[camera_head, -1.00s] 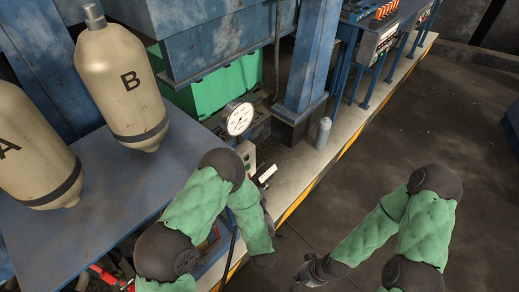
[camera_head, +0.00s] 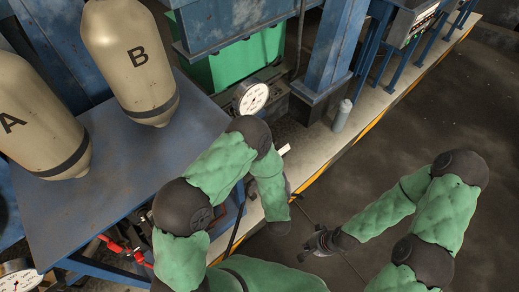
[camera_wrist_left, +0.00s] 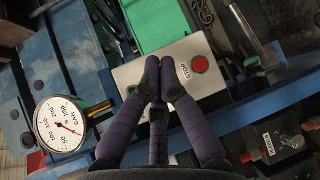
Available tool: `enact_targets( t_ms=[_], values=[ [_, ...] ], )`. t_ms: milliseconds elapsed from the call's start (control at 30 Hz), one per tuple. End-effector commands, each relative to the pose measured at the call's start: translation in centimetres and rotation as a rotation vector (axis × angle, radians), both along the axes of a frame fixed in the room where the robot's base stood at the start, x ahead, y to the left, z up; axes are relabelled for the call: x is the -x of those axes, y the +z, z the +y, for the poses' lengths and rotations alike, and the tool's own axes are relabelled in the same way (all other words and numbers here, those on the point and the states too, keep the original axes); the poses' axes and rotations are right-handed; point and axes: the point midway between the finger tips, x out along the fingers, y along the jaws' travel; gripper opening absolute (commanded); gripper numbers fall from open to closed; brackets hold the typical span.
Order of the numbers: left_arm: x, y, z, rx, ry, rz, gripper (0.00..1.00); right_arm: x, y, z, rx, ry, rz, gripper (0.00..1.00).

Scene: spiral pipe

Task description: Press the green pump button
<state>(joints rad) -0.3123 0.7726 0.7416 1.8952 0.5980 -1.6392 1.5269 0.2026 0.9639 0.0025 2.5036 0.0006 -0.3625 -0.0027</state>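In the left wrist view, a pale control box (camera_wrist_left: 184,48) carries a red button (camera_wrist_left: 200,65) beside a STOP label. A sliver of green (camera_wrist_left: 132,90) at the box's left side, beside my left finger, looks like the green button; my fingers hide most of it. My left gripper (camera_wrist_left: 161,84) has its fingertips together over the box; I cannot tell whether they touch it. In the head view my left arm hides the left gripper and most of the box. My right gripper (camera_head: 318,243) hangs over the dark floor, away from the bench, its fingers too small to read.
A dial gauge (camera_head: 251,97) stands behind my left arm; another gauge (camera_wrist_left: 60,124) shows in the wrist view. Tanks A (camera_head: 35,120) and B (camera_head: 130,60) stand on the blue table (camera_head: 110,205). A blue post (camera_head: 330,50) rises beyond. The floor at right is open.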

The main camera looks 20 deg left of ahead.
Motion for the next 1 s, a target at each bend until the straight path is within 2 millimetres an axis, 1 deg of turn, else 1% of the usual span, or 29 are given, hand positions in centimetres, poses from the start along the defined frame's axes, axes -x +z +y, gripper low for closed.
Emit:
enact_targets(
  t_ms=[33,100,333,500,700,1000],
  values=[
    [-0.4,-0.1,0.7,0.0,0.006,0.0,0.0,0.0,-0.1,0.0,0.0,0.0,0.0,0.0],
    [-0.8,-0.1,1.5,0.001,0.006,0.001,0.0,0.0,-0.3,0.0,0.0,0.0,0.0,0.0],
    [-2.4,-0.1,3.9,0.0,0.005,0.002,0.0,0.0,-0.6,0.0,0.0,0.0,-0.001,0.0],
    [-3.3,-0.1,5.3,0.001,0.003,0.0,0.0,0.0,-1.1,0.0,0.0,0.0,-0.001,0.0],
    [-3.9,0.0,6.1,-0.001,0.001,-0.001,0.0,0.0,-1.3,0.0,0.0,0.0,0.0,0.0],
    [-4.0,0.0,6.2,-0.001,0.0,0.0,0.0,0.0,-1.3,0.0,0.0,0.0,0.0,0.0]
  ],
)
